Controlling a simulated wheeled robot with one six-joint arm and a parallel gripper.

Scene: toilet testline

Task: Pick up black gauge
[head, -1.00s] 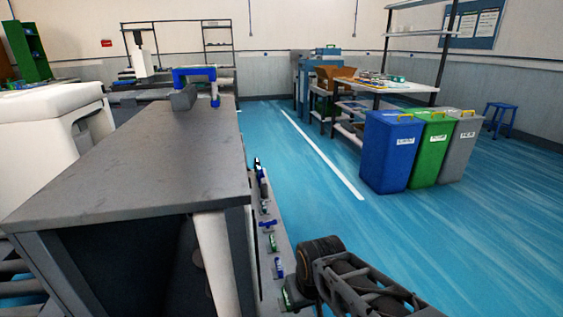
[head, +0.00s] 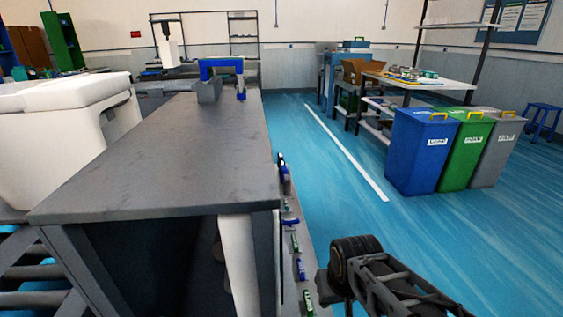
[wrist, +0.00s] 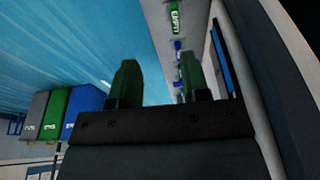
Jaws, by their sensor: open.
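My gripper shows in the wrist view (wrist: 158,82) as two dark green fingers standing apart, with nothing between them. I cannot pick out a black gauge for certain in either view. A small dark item (head: 281,159) stands at the far end of the narrow ledge (head: 313,258) beside the grey table in the head view. It is too small to identify. In the head view my arm is at the lower right, beside the near end of the ledge, and my fingertips are not clear there.
The ledge carries several small green and blue items, including a green one (head: 294,242) and a blue one (head: 300,269). The grey table (head: 170,150) fills the left. Blue, green and grey bins (head: 421,152) stand at the right. The blue floor between is clear.

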